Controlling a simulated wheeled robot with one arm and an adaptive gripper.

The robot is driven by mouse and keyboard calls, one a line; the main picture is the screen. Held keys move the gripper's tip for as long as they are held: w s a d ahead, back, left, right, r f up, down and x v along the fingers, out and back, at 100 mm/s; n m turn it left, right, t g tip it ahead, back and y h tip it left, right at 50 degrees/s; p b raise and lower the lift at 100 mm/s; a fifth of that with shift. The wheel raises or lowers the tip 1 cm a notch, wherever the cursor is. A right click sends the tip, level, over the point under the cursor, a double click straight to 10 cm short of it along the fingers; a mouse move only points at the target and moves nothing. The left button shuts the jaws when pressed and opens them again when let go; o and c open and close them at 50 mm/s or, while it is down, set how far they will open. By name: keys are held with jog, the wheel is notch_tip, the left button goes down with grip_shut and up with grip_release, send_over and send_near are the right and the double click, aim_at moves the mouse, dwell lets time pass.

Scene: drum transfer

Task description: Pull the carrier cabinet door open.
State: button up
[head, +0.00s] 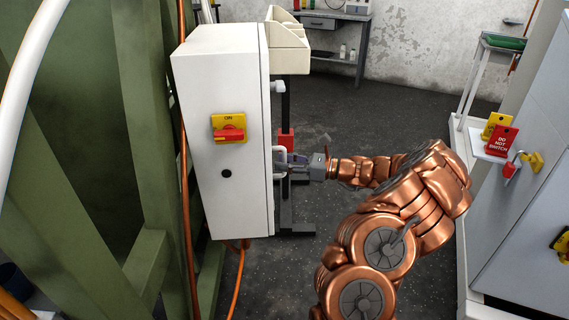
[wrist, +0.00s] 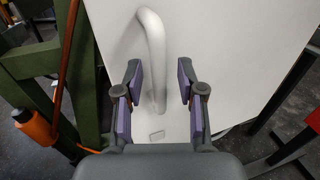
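The carrier cabinet (head: 222,80) is a white box on a column, left of centre in the head view. Its door (head: 267,120) is on the right side, seen nearly edge-on and lying against the box. The door's white face (wrist: 235,60) fills much of the wrist view. A white curved bar handle (wrist: 155,45) stands out from it; it also shows in the head view (head: 278,150). My gripper (wrist: 160,80) is open, with its purple-padded fingers on either side of the handle's lower part and gaps showing. My gripper (head: 290,163) is small in the head view.
A red and yellow rotary switch (head: 229,128) is on the cabinet's front. A green frame (head: 90,120) and orange cable stand left. A grey cabinet (head: 530,170) with a red tag (head: 502,140) stands right. Dark floor (head: 400,115) is clear behind my arm.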

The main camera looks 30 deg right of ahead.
jog(key=shift+w+a, duration=0.1)
jog(key=shift+c, duration=0.3)
grip_shut()
dwell(0.4)
